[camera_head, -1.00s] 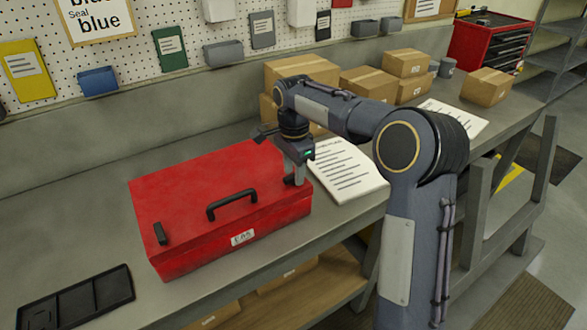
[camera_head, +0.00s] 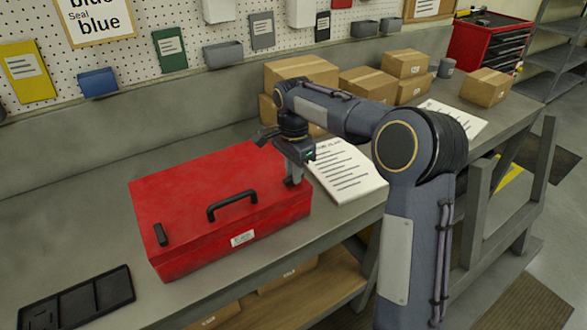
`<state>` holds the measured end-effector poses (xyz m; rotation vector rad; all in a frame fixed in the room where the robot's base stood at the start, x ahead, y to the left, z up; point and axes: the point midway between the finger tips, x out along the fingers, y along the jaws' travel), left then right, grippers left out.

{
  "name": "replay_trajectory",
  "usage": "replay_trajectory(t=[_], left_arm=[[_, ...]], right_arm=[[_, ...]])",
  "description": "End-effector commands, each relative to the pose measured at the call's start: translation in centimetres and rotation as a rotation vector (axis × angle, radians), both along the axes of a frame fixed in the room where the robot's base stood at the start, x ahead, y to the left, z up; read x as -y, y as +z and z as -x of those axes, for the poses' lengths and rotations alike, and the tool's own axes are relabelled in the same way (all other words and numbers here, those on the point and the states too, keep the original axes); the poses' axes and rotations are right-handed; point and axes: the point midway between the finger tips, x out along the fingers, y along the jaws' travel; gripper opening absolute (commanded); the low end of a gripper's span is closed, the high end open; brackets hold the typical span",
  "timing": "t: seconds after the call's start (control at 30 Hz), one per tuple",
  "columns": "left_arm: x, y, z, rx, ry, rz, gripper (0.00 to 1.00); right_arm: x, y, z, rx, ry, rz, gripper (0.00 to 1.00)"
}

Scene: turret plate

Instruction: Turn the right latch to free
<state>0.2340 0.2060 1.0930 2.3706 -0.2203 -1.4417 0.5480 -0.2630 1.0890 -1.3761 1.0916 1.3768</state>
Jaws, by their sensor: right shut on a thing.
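A red case (camera_head: 200,200) with a black handle (camera_head: 232,204) lies shut on the grey workbench. A dark left latch (camera_head: 161,234) shows on the lid near its front left corner. My right gripper (camera_head: 294,181) points down at the lid's front right corner. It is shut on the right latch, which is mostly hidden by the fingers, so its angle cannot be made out. A small white label (camera_head: 242,238) is on the case front. My left gripper does not show.
Printed papers (camera_head: 346,170) lie just right of the case. Cardboard boxes (camera_head: 365,80) stand at the back right. A black divided tray (camera_head: 77,303) lies at the front left. Bare bench (camera_head: 70,220) is free left of the case.

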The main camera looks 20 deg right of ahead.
Motion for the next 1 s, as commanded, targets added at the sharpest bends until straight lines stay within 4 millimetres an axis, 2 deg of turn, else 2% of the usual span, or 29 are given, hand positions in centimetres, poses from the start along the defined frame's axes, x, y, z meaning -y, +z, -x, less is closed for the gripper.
replay_trajectory(t=[0.4,1.0], left_arm=[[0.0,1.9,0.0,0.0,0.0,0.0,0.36],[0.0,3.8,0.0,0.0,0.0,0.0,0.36]], right_arm=[[0.0,0.3,0.0,0.0,0.351,0.001,0.0],[0.0,0.2,0.0,0.001,0.92,0.0,0.0]])
